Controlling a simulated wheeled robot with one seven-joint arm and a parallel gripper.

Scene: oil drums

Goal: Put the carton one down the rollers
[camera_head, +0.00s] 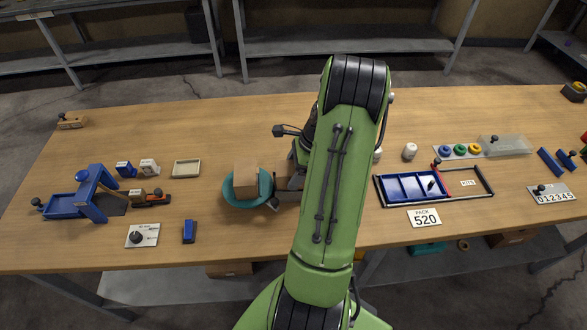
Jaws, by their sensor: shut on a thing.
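A light-brown carton (246,181) sits on a round teal piece (231,194) left of my arm, in the head view. My gripper (288,186) is just right of it, mostly hidden behind my green arm. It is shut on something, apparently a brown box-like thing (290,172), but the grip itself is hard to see. At the left, a blue frame (92,192) stands over a dark strip beside a blue tray (62,206). I cannot make out which piece is the rollers.
A cream tray (186,169), a blue block (189,231) and a plate with a black knob (142,235) lie at the left. A blue divided tray (412,188) and a white cylinder (409,151) stand right of my arm. The table's back strip is mostly clear.

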